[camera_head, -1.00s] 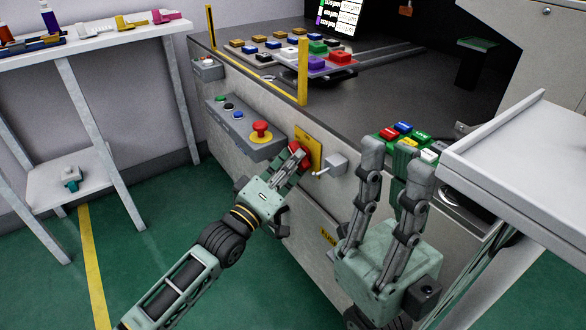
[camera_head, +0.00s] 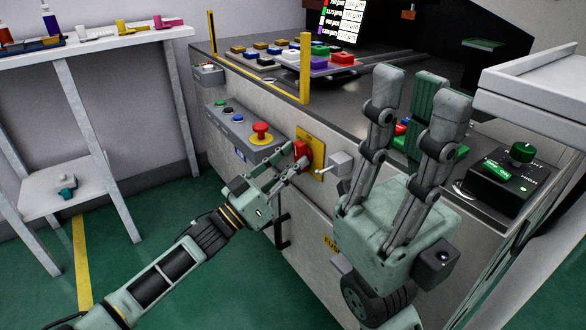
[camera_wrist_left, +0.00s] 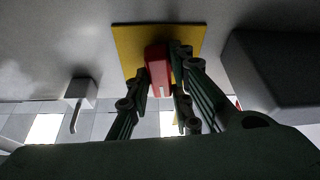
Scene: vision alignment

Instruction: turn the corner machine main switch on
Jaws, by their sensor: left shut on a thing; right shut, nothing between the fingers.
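The main switch is a red handle (camera_head: 302,150) on a yellow plate (camera_head: 316,140), on the machine's front panel. In the left wrist view the red handle (camera_wrist_left: 158,70) stands out from the yellow plate (camera_wrist_left: 130,42), with a white mark near its lower end. My left gripper (camera_head: 294,163) is shut on the red handle, with fingers on both sides of it in the left wrist view (camera_wrist_left: 162,84). The fingers hide part of the handle. My right gripper (camera_head: 420,95) is shut and empty, raised in front of the machine's worktop, away from the switch.
A grey box with a red emergency button (camera_head: 261,129) is left of the switch. A small grey lever box (camera_head: 341,163) is just right of it. A black box with a green knob (camera_head: 522,152) sits at the right. A white side table (camera_head: 100,44) stands at left.

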